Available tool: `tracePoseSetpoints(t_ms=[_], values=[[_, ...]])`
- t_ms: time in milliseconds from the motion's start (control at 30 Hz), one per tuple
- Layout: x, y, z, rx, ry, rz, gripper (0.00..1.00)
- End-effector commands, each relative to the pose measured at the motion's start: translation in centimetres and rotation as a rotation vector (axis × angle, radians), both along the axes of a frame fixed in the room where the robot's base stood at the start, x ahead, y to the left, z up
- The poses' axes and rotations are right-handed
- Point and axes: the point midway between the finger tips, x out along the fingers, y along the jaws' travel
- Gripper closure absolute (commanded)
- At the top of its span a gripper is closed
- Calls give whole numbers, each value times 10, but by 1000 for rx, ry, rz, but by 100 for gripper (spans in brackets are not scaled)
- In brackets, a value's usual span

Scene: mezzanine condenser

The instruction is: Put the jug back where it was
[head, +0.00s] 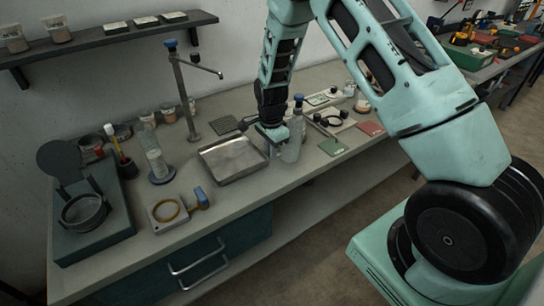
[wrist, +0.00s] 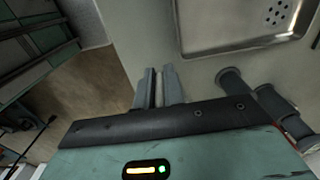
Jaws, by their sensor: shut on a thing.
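The jug (head: 292,143) looks like a clear, pale bottle-shaped vessel. In the head view it is upright near the bench's front edge, just right of the metal tray (head: 232,160). My gripper (head: 273,134) is at the jug's left side, shut on it. I cannot tell whether the jug's base touches the bench. In the wrist view my gripper's fingers (wrist: 158,88) are close together with a thin pale strip between them. The jug's body is not clear in that view.
The tray's corner also shows in the wrist view (wrist: 245,42). A measuring cylinder (head: 155,160), a tall metal stand (head: 185,100) and a sieve (head: 84,211) stand to the left. A green pad (head: 332,146) and red pad (head: 371,128) lie to the right. A shelf (head: 110,38) hangs above.

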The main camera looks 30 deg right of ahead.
Motion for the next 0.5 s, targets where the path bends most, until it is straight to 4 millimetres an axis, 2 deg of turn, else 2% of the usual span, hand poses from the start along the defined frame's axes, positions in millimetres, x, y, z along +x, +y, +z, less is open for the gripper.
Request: tracePoseSetpoints(t_ms=[233, 500], values=[[-1, 0, -31, 1, 3, -1, 100], [0, 0, -35, 1, 0, 0, 100]])
